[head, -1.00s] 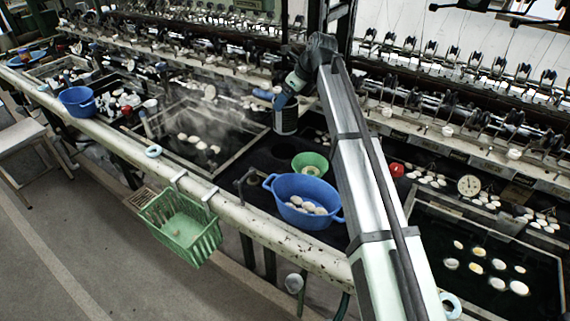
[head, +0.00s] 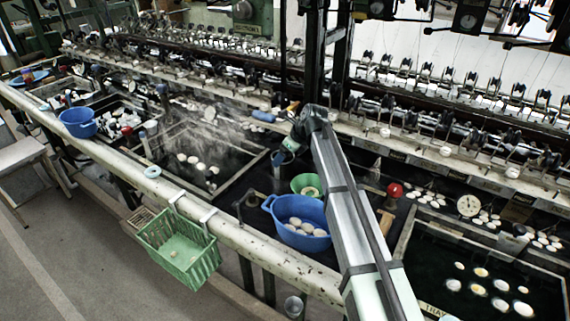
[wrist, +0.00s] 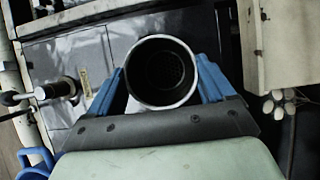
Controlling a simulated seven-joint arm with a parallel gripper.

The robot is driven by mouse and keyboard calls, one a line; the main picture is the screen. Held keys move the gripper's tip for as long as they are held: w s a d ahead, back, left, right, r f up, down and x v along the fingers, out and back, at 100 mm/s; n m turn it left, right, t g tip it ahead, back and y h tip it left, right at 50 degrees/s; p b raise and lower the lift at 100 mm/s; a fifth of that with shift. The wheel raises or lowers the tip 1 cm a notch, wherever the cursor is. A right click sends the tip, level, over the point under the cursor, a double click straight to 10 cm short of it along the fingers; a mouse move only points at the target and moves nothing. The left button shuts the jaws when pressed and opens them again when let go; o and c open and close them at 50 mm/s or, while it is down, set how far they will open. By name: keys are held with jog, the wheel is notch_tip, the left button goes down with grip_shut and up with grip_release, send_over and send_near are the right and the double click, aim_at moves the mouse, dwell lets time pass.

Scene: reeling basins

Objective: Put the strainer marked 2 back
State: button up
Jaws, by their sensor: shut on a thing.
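The strainer is a dark round cup with a bright metal rim (wrist: 193,80) and a perforated bottom in the wrist view. My gripper (wrist: 163,92) is shut on it, one blue finger on each side; it stands between them, mouth toward the camera. In the head view my gripper (head: 281,160) is low over the dark deck, behind the green bowl (head: 303,181). Little of the strainer shows there, and I cannot tell whether it is in an opening or just above the deck. The number mark is not visible.
A blue basin (head: 286,208) of cocoons stands in front of the green bowl. A red knob (head: 394,190) is to the right of my arm. A green basket (head: 178,245) hangs on the front rail. Water basins with floating cocoons lie to both sides.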

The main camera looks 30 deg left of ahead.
jog(key=shift+f, duration=1.95)
jog(key=shift+f, duration=0.1)
jog(key=o, duration=1.3)
jog(key=shift+o, duration=0.2)
jog(key=v, duration=1.2)
